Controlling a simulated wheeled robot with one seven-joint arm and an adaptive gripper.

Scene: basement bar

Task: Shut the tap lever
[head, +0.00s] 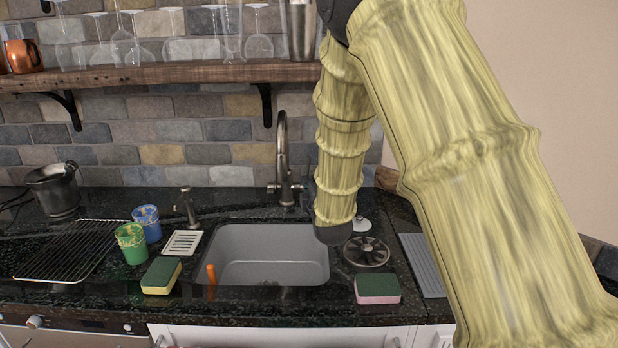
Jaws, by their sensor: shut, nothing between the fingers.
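The tap (282,150) is a brushed-metal gooseneck standing behind the sink. Its small lever (297,187) sticks out from the right side of the tap body, low down. My forearm hangs in front, just right of the tap. A dark edge of my gripper (308,194) shows beside the lever, left of my forearm; the rest of it is hidden behind the arm. The gripper is shut and empty. I cannot tell whether it touches the lever. The lever's exact angle is too small to judge. No water stream is visible.
Sponges lie at the left (161,275) and right (377,289). A green cup (131,243), a blue cup (147,222) and a soap dispenser (186,207) stand left. A wooden shelf (170,73) with glasses hangs above.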

